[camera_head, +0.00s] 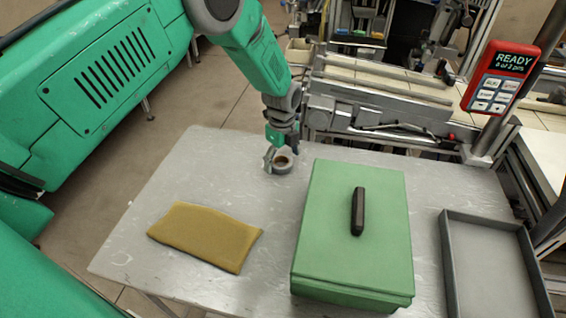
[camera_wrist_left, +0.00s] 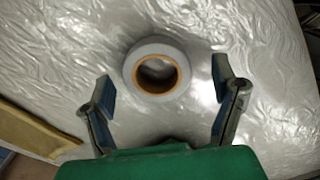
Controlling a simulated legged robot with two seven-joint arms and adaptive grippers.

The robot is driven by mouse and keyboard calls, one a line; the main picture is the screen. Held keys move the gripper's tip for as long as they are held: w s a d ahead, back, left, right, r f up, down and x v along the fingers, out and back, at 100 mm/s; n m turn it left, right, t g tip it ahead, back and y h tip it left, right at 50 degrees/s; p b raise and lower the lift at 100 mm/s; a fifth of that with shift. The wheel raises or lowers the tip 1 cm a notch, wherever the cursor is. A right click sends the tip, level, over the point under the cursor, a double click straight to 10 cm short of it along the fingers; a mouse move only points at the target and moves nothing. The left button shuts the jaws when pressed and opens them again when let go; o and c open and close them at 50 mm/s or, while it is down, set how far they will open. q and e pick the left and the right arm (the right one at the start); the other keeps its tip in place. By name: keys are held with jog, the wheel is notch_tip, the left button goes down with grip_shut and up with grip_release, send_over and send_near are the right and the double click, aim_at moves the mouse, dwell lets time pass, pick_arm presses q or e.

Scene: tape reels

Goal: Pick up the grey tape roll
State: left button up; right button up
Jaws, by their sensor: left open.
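The grey tape roll (camera_head: 284,163) lies flat on the grey table near its far edge in the head view. In the left wrist view the roll (camera_wrist_left: 157,68) shows a grey outer band and a brown core around a dark hole. My left gripper (camera_head: 271,160) is at the roll's left side in the head view. In the left wrist view my left gripper (camera_wrist_left: 163,92) is open, with a finger on either side below the roll and nothing between them. The roll sits just beyond the fingertips. My right gripper is in neither view.
A green box (camera_head: 350,215) with a black handle (camera_head: 358,211) stands on the table (camera_head: 200,165), right of the roll. A folded tan cloth (camera_head: 205,235) lies at the left front. A grey tray (camera_head: 490,270) is at the right. Machinery borders the far edge.

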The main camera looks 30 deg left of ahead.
pick_arm(q)
jog(key=shift+f, duration=0.45)
jog(key=shift+a+f, duration=0.1)
jog(key=shift+a, duration=0.15)
jog(key=c, duration=1.2)
jog(key=shift+c, duration=0.2)
